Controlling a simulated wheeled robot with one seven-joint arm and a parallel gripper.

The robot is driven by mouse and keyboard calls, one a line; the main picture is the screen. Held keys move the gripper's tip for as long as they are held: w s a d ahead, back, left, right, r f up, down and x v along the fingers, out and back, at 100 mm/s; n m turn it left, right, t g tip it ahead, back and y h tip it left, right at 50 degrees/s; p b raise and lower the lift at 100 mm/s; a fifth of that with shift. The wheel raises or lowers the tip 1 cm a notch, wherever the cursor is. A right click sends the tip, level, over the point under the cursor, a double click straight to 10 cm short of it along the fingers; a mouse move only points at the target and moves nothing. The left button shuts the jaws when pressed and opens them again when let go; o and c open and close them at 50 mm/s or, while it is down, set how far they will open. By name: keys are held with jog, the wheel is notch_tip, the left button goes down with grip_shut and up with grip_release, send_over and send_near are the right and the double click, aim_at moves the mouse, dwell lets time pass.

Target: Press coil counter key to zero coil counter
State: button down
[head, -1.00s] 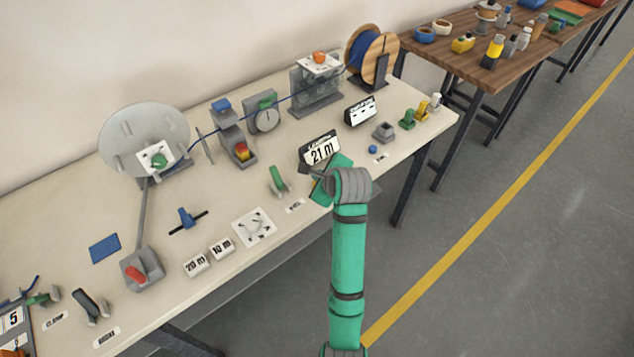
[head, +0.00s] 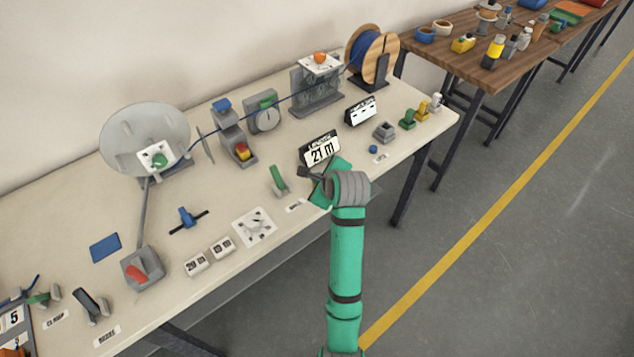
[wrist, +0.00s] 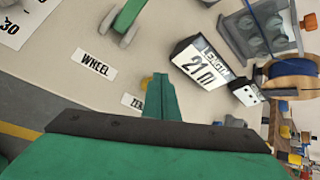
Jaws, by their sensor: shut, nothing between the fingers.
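The coil counter (head: 320,151) is a tilted black-framed display with a white face reading what looks like 21 m. It also shows in the wrist view (wrist: 200,66). A small round blue key (head: 373,149) sits on the table to its right in the head view.
A green lever (head: 278,179) stands left of my gripper, with a WHEEL label (wrist: 96,65) near it. A grey block (head: 384,132) and a second display (head: 361,111) stand beyond the blue key. A blue wire runs along the back to a spool (head: 372,55).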

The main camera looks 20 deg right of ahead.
jog(key=shift+w+f, duration=0.1)
jog(key=shift+f, duration=0.45)
dwell(0.4)
jog(key=shift+d, duration=0.2)
jog(key=shift+a+r, duration=0.1)
jog(key=shift+a, duration=0.15)
jog(key=shift+a+r, duration=0.1)
jog(key=shift+r, duration=0.8)
